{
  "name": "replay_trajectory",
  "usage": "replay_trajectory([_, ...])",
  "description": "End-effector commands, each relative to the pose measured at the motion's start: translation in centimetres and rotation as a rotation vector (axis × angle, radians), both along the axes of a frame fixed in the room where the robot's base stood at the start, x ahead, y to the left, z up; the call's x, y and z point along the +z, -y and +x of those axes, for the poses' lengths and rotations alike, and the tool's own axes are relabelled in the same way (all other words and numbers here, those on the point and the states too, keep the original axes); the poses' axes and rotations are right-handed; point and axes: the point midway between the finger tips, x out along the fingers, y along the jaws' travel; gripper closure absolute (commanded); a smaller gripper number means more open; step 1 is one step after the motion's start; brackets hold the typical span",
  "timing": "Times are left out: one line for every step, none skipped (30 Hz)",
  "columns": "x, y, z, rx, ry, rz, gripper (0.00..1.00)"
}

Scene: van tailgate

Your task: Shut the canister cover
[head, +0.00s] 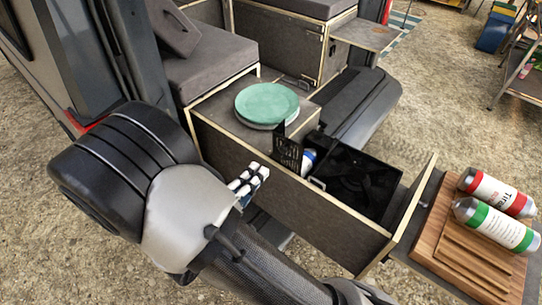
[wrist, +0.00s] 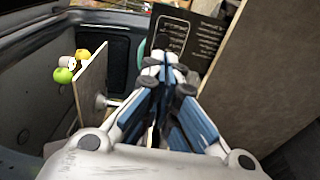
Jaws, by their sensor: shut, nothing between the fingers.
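A black stove-like unit (head: 352,185) sits in the pulled-out drawer. At its left end a thin black cover (head: 288,152) with printed markings stands raised, roughly upright. Beside it a blue and white canister (head: 308,160) shows in part; the rest is hidden. My gripper (head: 262,170) is shut and empty, left of the raised cover, near the drawer's side wall. In the wrist view the shut fingertips (wrist: 166,62) lie in front of the dark cover with white print (wrist: 186,36). I cannot tell whether they touch it.
The drawer's side wall (head: 290,212) runs below my gripper. A green plate stack (head: 267,103) stands on the cabinet behind. Two labelled cylinders (head: 495,225) lie on a wooden board (head: 465,250) at right. A brown panel (wrist: 258,65) rises close by in the wrist view.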

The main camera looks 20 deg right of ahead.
Motion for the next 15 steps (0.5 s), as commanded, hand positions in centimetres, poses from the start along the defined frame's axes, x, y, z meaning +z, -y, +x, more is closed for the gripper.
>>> replay_trajectory([-0.1,1.1,0.7,-0.008,0.0,0.0,1.0])
replay_trajectory([-0.1,1.5,1.1,-0.006,0.001,0.001,1.0])
replay_trajectory([0.0,2.1,1.7,-0.007,0.001,0.001,1.0])
replay_trajectory([0.0,2.6,2.0,-0.007,0.001,0.001,1.0])
replay_trajectory([0.0,2.9,2.4,-0.006,0.001,0.001,1.0])
replay_trajectory([-0.1,3.4,2.8,-0.006,0.0,0.001,1.0])
replay_trajectory([0.0,3.7,3.1,-0.005,0.0,0.001,1.0])
replay_trajectory([0.0,4.0,3.4,-0.005,-0.001,0.001,1.0])
replay_trajectory([0.0,4.3,3.7,-0.004,-0.001,0.001,1.0])
replay_trajectory([0.0,4.5,3.9,-0.004,-0.001,0.001,1.0])
replay_trajectory([0.0,4.7,4.1,-0.004,-0.001,0.001,1.0])
replay_trajectory([0.0,4.9,4.3,-0.003,-0.001,0.001,1.0])
replay_trajectory([0.0,5.0,4.4,-0.002,-0.001,0.001,1.0])
replay_trajectory([0.1,5.1,4.5,-0.001,-0.001,0.001,1.0])
replay_trajectory([0.1,5.2,4.6,-0.001,-0.001,0.001,1.0])
